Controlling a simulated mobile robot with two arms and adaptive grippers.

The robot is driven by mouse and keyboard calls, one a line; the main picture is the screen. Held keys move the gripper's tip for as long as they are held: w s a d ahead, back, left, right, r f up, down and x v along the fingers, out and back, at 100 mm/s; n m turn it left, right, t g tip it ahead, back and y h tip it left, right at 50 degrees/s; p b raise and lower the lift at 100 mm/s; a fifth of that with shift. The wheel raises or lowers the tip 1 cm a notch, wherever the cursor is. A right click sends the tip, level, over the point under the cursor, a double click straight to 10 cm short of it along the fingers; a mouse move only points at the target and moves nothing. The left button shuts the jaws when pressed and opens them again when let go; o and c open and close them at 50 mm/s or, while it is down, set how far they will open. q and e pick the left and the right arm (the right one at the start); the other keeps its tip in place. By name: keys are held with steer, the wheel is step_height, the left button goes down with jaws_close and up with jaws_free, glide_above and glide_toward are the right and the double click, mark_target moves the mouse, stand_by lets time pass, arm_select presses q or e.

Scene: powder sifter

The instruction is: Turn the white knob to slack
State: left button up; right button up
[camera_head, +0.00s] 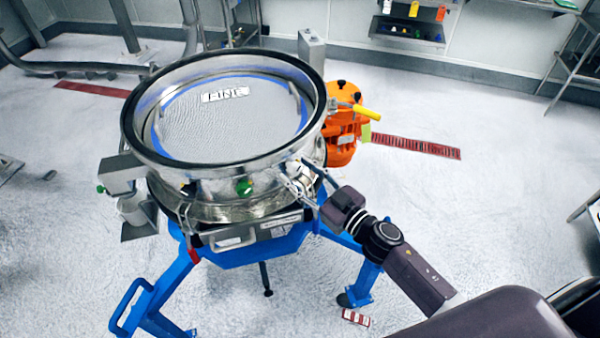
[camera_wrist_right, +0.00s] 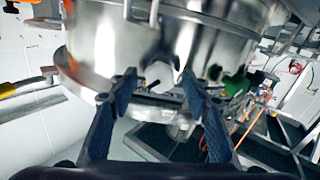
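The powder sifter (camera_head: 184,174) is a round steel drum with a dark rim on a blue frame. In the right wrist view the white knob (camera_wrist_right: 159,75) sits low on the steel wall, between and just beyond my fingertips. My right gripper (camera_wrist_right: 158,86) is open, with one dark blue finger on each side of the knob. No contact shows. In the head view my right gripper (camera_head: 305,186) is at the drum's near right side, and the white knob cannot be made out there. My left gripper is not in view.
A green knob (camera_head: 244,187) is on the drum front, left of my right gripper. An orange motor (camera_head: 343,135) with a yellow handle (camera_head: 367,112) stands behind the arm. A small cup (camera_head: 133,210) sits on a side bracket at left. The floor at right is mostly clear.

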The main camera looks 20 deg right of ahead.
steer(key=c, duration=1.1)
steer(key=n, duration=0.3)
steer(key=shift+n, duration=0.4)
steer(key=n+b, duration=0.1)
steer(key=n, duration=0.3)
steer(key=shift+f+n, duration=0.1)
steer(key=shift+n, duration=0.2)
steer(key=n+b, duration=0.1)
steer(key=n, duration=0.3)
steer(key=shift+n, duration=0.3)
steer(key=shift+n+b, duration=0.55)
steer(key=shift+n, duration=1.95)
